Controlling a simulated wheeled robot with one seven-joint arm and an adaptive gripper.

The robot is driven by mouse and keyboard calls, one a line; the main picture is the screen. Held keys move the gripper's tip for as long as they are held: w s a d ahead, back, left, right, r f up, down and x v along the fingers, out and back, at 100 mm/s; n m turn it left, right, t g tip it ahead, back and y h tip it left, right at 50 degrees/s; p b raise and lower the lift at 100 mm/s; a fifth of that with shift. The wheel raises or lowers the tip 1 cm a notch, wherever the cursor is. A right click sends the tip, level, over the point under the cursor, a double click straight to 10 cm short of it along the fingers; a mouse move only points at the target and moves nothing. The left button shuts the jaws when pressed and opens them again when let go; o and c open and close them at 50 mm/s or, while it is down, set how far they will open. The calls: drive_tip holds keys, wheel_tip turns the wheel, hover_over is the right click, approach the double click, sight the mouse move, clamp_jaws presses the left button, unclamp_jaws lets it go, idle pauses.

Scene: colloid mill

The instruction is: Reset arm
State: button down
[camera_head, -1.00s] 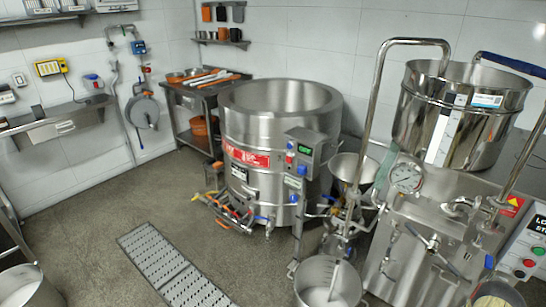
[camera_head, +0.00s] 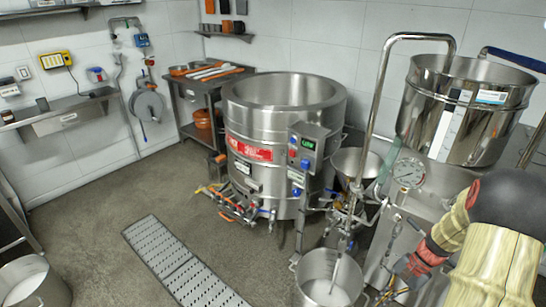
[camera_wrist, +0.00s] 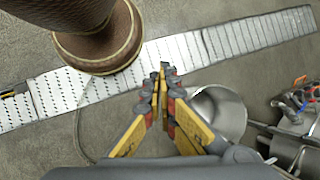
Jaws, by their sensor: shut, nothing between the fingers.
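My gripper (camera_wrist: 162,72) shows in the wrist view with its yellow and grey fingers together, nothing between them. It points down over the floor, with the slotted drain grate (camera_wrist: 195,50) beneath and beyond the fingertips. In the head view my arm, in a beige ribbed cover, comes in at the lower right. It hides part of the mill's steel body (camera_head: 380,255) and its control panel. A steel bucket (camera_head: 328,272) stands on the floor left of the arm; a steel bowl shape (camera_wrist: 222,112) lies just right of the fingers in the wrist view.
A large steel kettle (camera_head: 284,125) with a control box stands mid-room. The mill's shiny hopper (camera_head: 465,110) and bent pipe (camera_head: 380,95) rise at right. A side table (camera_head: 210,100) stands behind. Open floor (camera_head: 85,215) lies left, around the grate (camera_head: 180,262). Another pot (camera_head: 32,283) is at lower left.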

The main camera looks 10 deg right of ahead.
drive_tip(key=s+a+r+n+t+h, duration=0.2)
drive_tip(key=s+a+r+n, duration=0.1)
drive_tip(key=a+r, duration=0.5)
drive_tip(key=s+a+r+n+t+h+p, duration=0.1)
drive_tip(key=a+r+n, duration=0.4)
drive_tip(key=r, duration=0.8)
drive_tip(key=s+a+r+n+t+h+p, duration=0.1)
drive_tip(key=s+a+r+n+t+h, duration=0.2)
drive_tip(key=a+r, duration=0.7)
drive_tip(key=shift+s+a+r+n, duration=0.45)
drive_tip(key=shift+s+n, duration=0.4)
drive_tip(key=shift+n, duration=0.15)
drive_tip(key=shift+f, duration=0.1)
